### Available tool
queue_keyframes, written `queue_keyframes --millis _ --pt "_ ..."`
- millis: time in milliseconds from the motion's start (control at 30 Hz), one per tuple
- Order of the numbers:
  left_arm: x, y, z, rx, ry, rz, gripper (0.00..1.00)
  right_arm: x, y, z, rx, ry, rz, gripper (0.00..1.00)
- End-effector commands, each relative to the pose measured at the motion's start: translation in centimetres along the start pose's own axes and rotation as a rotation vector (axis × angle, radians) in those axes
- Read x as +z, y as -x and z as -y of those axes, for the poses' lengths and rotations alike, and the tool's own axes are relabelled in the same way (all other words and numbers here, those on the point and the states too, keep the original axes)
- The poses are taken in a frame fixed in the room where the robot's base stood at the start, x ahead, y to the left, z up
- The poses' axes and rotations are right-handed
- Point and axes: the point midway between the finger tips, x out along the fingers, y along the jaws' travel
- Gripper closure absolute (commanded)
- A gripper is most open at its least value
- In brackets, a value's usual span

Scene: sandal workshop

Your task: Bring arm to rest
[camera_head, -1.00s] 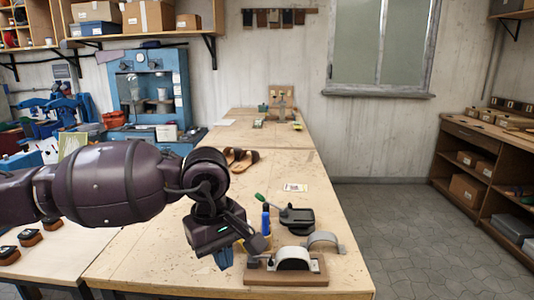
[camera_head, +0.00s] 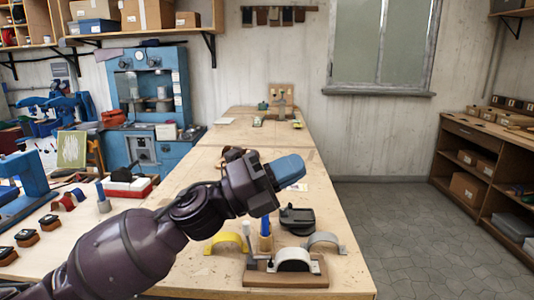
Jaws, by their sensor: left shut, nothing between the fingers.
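My left arm comes in from the bottom left and reaches over the wooden workbench (camera_head: 185,268). My left gripper (camera_head: 291,170) has blue fingers, which are shut with nothing between them. It is raised above the bench and points up and to the right, clear of the things at the front. The wrist partly hides a brown sandal (camera_head: 233,153) behind it. My right gripper is not in view.
Below the gripper are a black device (camera_head: 297,219), a grey arch on a wooden base (camera_head: 293,260), a yellow arch (camera_head: 226,240) and another grey arch (camera_head: 324,240). A blue machine (camera_head: 150,92) stands at the back left. The floor to the right is clear.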

Motion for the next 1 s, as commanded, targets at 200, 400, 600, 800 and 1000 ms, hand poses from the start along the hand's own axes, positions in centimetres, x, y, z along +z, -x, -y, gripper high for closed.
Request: queue_keyframes --millis 200,400,600,800,1000 --pt "3.7 5.8 -4.7 -0.021 0.436 0.374 1.0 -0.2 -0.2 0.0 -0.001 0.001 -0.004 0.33" --pt "4.7 12.8 -10.1 -0.039 0.769 0.676 1.0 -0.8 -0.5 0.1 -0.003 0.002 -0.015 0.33" --pt "3.1 20.9 -15.6 -0.056 1.039 0.954 1.0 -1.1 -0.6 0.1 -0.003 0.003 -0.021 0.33" --pt "-0.9 29.2 -20.2 -0.072 1.239 1.204 1.0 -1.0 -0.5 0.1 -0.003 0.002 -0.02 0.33" --pt "-6.7 37.2 -23.2 -0.097 1.37 1.422 1.0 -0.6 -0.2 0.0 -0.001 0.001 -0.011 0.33"
